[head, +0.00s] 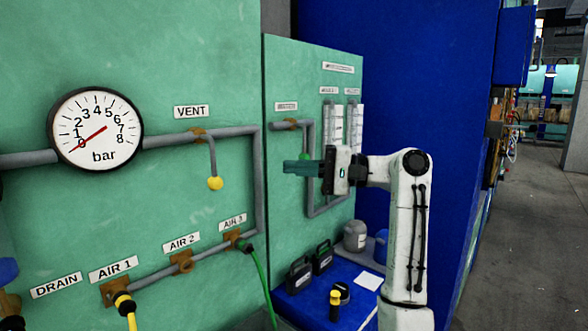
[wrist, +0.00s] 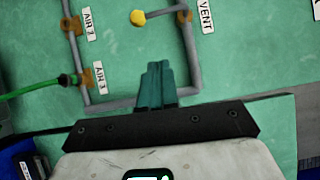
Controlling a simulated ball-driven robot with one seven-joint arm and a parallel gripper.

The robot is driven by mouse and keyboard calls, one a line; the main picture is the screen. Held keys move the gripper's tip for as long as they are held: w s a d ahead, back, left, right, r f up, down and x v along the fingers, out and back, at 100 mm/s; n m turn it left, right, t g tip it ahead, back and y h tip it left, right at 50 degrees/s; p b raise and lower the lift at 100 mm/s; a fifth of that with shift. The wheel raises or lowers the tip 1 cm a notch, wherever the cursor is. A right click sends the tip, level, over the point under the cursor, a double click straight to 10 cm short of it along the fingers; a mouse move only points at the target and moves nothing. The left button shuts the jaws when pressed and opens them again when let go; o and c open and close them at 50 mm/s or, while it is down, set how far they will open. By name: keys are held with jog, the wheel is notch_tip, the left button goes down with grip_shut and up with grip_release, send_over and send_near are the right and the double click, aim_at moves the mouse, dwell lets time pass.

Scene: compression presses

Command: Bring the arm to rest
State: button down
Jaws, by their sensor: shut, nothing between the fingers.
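My gripper (head: 290,168) is at the end of my white arm, in the middle of the head view. It points left, in front of the green panels, and its teal fingers are together with nothing between them. In the wrist view the closed fingers (wrist: 155,82) stand out over the green panel, near a grey pipe. My arm is bent, with the forearm level and the link below it upright. Whether the fingertips touch the panel cannot be told, but no contact shows.
A pressure gauge (head: 96,131) and the VENT lever with a yellow knob (head: 215,183) are left of my gripper. A green hose (head: 262,275) and a yellow hose (head: 131,318) hang from the air ports. A blue bench (head: 312,302) holds dark containers and jars. Open floor (head: 530,240) lies right.

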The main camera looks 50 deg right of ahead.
dwell(0.3)
jog(key=s+a+f+n+g+h, duration=0.15)
jog(key=a+f, duration=0.35)
jog(key=f, duration=0.7)
jog(key=s+a+f+g+h, duration=0.1)
jog(key=a+f+g+h, duration=0.2)
jog(key=f, duration=0.8)
jog(key=s+a+f+n+g, duration=0.15)
jog(key=a+f, duration=0.45)
jog(key=f, duration=0.6)
jog(key=s+a+f+n+g+h, duration=0.25)
jog(key=s+a+f+g, duration=0.2)
jog(key=s+f, duration=0.65)
jog(key=s+f+n+g+h, duration=0.1)
jog(key=s+f+n+g, duration=0.1)
jog(key=s, duration=0.6)
jog(key=s+a+f+n+g+h, duration=0.1)
jog(key=s+f+n+h, duration=0.1)
jog(key=s, duration=0.7)
notch_tip(320, 180, down, 2)
jog(key=shift+s+a+n+g, duration=0.2)
jog(key=shift+n+g, duration=0.15)
jog(key=shift+n, duration=0.4)
